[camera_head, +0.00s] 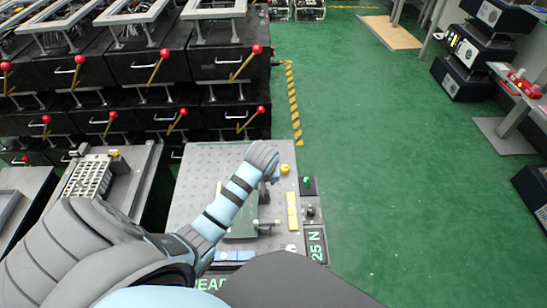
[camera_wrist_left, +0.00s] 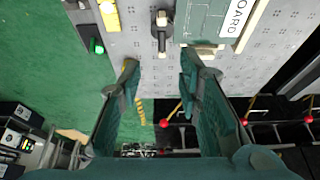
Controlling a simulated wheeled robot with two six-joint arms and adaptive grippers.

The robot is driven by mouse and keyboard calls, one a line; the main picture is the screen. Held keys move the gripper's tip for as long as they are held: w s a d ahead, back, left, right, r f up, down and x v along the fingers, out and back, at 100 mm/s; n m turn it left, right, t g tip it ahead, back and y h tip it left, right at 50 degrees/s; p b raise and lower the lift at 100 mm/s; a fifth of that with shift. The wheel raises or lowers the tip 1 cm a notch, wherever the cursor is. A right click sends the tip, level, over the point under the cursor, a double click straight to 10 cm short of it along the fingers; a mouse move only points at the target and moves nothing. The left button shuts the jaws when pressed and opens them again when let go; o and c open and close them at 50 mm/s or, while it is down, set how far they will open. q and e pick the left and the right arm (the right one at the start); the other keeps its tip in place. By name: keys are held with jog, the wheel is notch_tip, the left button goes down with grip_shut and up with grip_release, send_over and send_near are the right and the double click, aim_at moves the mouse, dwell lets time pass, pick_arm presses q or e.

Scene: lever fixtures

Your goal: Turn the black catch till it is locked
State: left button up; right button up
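The black catch (camera_wrist_left: 161,38) shows in the left wrist view as a short dark lever with pale metal ends, mounted on the grey perforated plate (camera_head: 196,172). In the head view a small lever fitting (camera_head: 265,223) stands beside a green board, and I take it for the same catch. My left gripper (camera_wrist_left: 160,68) is open, its two fingers apart with nothing between them. The catch lies just beyond the fingertips in the wrist picture, apart from them. In the head view my left wrist hides most of the gripper. My right gripper is in neither view.
A green board (camera_wrist_left: 207,20) stands beside the catch. A yellow block (camera_head: 292,212), a green knob (camera_head: 307,181) and a black knob (camera_head: 310,212) are on the plate's right side. Black units with red-tipped levers (camera_head: 160,65) fill the back left. Green floor (camera_head: 400,190) is clear.

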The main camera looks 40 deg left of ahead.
pick_arm(q)
jog(key=b+x, duration=0.2)
jog(key=x, duration=0.1)
jog(key=b+x, duration=0.2)
jog(key=x, duration=0.1)
jog(key=b+x, duration=0.1)
jog(key=x, duration=0.2)
jog(key=shift+s+a+f+b, duration=0.15)
jog(key=shift+s+f+b, duration=0.1)
jog(key=shift+f+b, duration=0.2)
jog(key=b+x, duration=0.2)
jog(key=x, duration=0.2)
jog(key=shift+w, duration=0.2)
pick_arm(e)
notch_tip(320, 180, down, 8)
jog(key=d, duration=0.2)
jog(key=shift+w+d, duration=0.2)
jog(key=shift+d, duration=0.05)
pick_arm(q)
jog(key=shift+c, duration=0.2)
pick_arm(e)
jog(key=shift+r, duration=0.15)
pick_arm(q)
grip_shut()
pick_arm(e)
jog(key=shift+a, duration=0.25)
